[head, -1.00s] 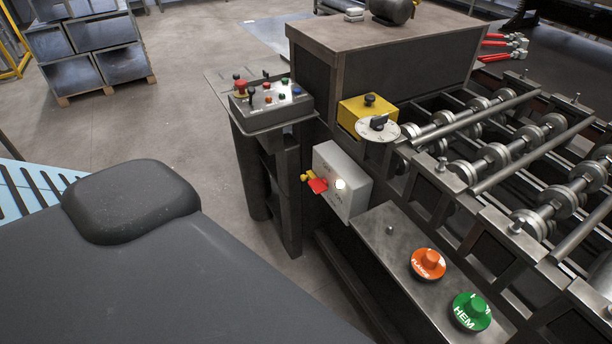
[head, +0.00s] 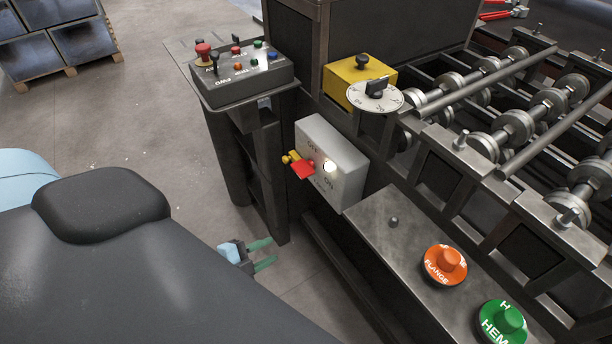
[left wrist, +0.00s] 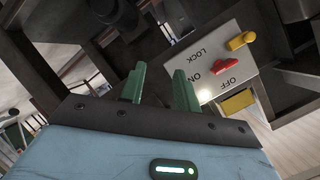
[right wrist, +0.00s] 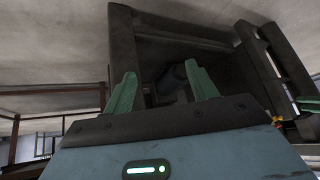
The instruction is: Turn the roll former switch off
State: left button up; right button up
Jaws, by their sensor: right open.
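The roll former switch is a grey box (head: 338,160) on the machine's side with OFF and ON lettering. A white light (head: 330,167) glows by ON. My left gripper (head: 266,252) is open and empty, below and left of the box, apart from it. The left wrist view shows its spread fingers (left wrist: 159,80), with the red lever (left wrist: 224,66) and LOCK lettering beyond to the right. My right gripper (right wrist: 162,82) is open and empty in its wrist view, facing dark framework.
A button panel (head: 240,75) stands on a post left of the box. A yellow box with a dial (head: 376,94) sits above. Orange FLANGE (head: 446,264) and green HEM (head: 503,322) buttons lie on the ledge below. Bare floor (head: 150,140) lies to the left.

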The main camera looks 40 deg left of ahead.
pick_arm(q)
jog(key=w+a+r+m+t+h+b, duration=0.25)
jog(key=w+a+m, duration=0.25)
jog(key=w, duration=0.3)
jog(key=m+b, duration=0.2)
jog(key=m, duration=0.3)
send_near(296, 172)
jog(key=w, duration=0.3)
jog(key=shift+t+h, duration=0.25)
jog(key=shift+h, duration=0.2)
jog(key=shift+d+f+x, duration=0.1)
jog(key=shift+f+x, duration=0.05)
jog(key=shift+x, duration=1.2)
jog(key=shift+d+f+x, duration=0.1)
jog(key=shift+f+x, duration=0.1)
jog(key=shift+x, duration=1.15)
jog(key=shift+d+f+x, duration=0.1)
jog(key=shift+f+x, duration=0.05)
jog(key=shift+x, duration=1.2)
jog(key=shift+s, duration=0.1)
grip_shut()
